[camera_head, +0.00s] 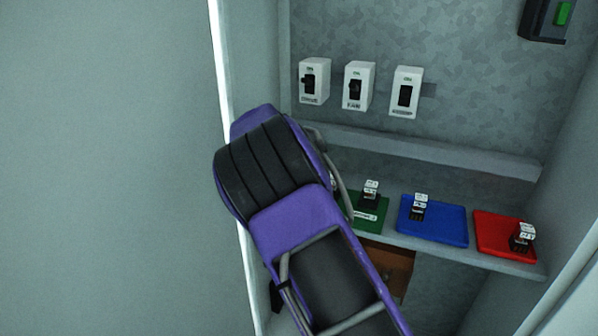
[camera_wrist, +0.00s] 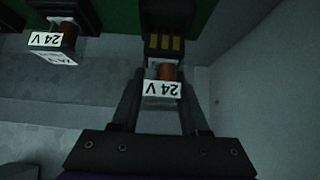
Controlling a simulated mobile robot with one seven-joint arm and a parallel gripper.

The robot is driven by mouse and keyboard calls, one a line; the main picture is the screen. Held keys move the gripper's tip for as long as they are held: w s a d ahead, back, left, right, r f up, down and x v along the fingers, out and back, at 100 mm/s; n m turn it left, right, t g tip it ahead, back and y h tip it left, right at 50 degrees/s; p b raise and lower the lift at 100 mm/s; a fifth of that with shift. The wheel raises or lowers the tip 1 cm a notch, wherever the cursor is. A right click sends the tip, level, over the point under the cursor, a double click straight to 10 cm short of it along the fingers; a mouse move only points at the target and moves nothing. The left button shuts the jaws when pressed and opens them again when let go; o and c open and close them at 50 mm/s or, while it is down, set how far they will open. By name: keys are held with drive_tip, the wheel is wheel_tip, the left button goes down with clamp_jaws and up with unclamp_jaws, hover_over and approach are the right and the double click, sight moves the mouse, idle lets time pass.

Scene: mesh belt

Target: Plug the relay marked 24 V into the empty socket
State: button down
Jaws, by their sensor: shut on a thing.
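In the wrist view my gripper (camera_wrist: 160,95) is shut on a relay (camera_wrist: 162,88) with a white label reading 24 V, upside down in the picture. Just beyond the held relay is a black block with yellow metal strips (camera_wrist: 165,45) at a green surface (camera_wrist: 117,15). I cannot tell whether the relay's pins are apart from it or in it. A second relay marked 24 V (camera_wrist: 52,42) is at the upper left, against another dark block. In the head view my arm hides the gripper and the held relay.
In the head view a shelf carries a green plate (camera_head: 371,217), a blue plate (camera_head: 447,225) and a red plate (camera_head: 490,236), each with a small relay-like part on it. Three white switches, one marked FAN (camera_head: 357,86), are on the back wall. A cabinet wall stands at right.

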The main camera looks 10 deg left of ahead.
drive_tip(key=shift+f, duration=1.7)
drive_tip(key=shift+f, duration=0.1)
drive_tip(key=shift+f, duration=0.15)
drive_tip(key=shift+c, duration=2.1)
unclamp_jaws()
drive_tip(key=shift+r, duration=0.2)
drive_tip(key=shift+r, duration=0.2)
drive_tip(key=v, duration=1.1)
drive_tip(key=shift+s+r, duration=0.2)
drive_tip(key=shift+s, duration=0.2)
